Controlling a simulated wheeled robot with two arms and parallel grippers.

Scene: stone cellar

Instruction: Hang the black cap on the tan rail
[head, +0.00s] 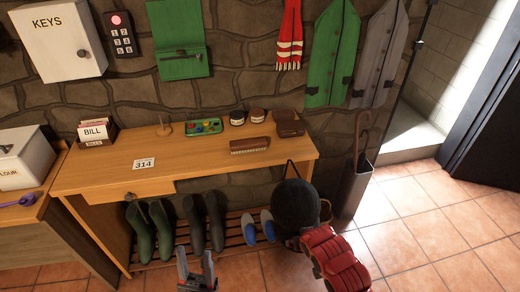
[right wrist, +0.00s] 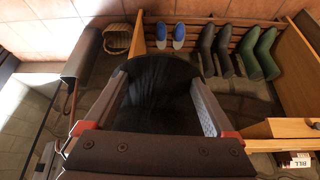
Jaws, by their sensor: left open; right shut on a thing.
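The black cap (head: 297,205) is a dark rounded shape with a thin loop above it, in front of the right end of the wooden table. My right gripper (right wrist: 162,82) is shut on the cap (right wrist: 165,100), which fills the space between its fingers in the right wrist view. In the head view my red right arm hides part of the cap's lower edge. My left gripper (head: 197,272) is open and empty at the bottom, in front of the boot rack. I cannot make out a tan rail in either view.
A wooden table (head: 100,170) holds a green tray, tins and a brush. Boots and blue shoes stand on a slatted rack (head: 240,232) below. Vests and a red scarf (head: 290,35) hang on the stone wall. An umbrella stand (head: 352,187) is right of the cap. The right floor is clear.

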